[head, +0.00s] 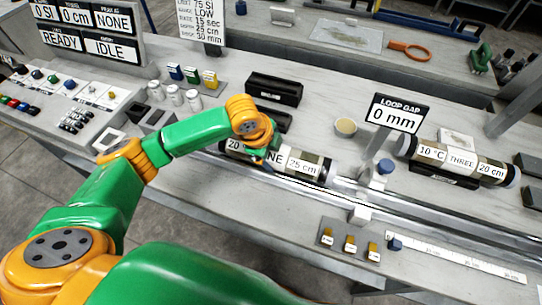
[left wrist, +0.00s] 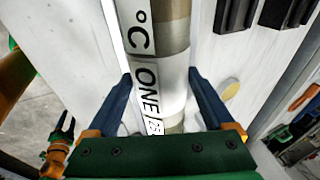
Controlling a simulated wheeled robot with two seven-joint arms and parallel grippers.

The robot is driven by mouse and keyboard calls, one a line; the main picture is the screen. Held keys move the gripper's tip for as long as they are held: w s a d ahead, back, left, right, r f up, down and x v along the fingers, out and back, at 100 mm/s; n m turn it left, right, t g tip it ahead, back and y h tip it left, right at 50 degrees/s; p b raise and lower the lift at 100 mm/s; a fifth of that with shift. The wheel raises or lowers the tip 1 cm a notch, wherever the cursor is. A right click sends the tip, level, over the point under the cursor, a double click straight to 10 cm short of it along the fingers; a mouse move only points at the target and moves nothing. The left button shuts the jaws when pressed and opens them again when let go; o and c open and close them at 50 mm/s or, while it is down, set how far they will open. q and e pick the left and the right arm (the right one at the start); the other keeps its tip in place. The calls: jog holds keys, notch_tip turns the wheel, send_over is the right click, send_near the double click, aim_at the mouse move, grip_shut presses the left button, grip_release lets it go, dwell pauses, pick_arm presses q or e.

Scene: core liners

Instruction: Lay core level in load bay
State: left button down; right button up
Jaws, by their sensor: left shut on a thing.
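My left gripper (head: 262,153) is shut on core ONE (head: 305,164), a dark-and-tan cylinder with white labels reading "20", "ONE" and "25 cm". In the left wrist view its blue fingers (left wrist: 163,100) stand on both sides of the core (left wrist: 172,35). The core lies lengthwise beside or over a metal rail (head: 420,224); I cannot tell whether it touches anything below. The load bay is not clearly identifiable. My right gripper (left wrist: 65,132) shows small at the lower left of the left wrist view, its jaws unclear.
Core THREE (head: 461,161) rests in a black cradle at the right. Black cradles (head: 274,88) stand behind core ONE. A "LOOP GAP 0 mm" sign (head: 396,112) stands between the cores. Yellow blocks (head: 349,245) and a white ruler (head: 470,261) lie in front.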

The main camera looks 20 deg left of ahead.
pick_arm(q)
jog(key=shift+f+b, duration=0.4)
jog(key=shift+f, duration=0.5)
jog(key=shift+r+p, duration=0.3)
jog(key=shift+r, duration=0.1)
grip_release()
jog(key=shift+f, duration=0.15)
jog(key=shift+s+r, duration=0.2)
jog(key=shift+r, duration=0.1)
jog(key=v, duration=1.1)
jog(key=shift+r+p, duration=0.2)
jog(key=shift+p, duration=0.15)
pick_arm(e)
jog(key=shift+f, duration=0.55)
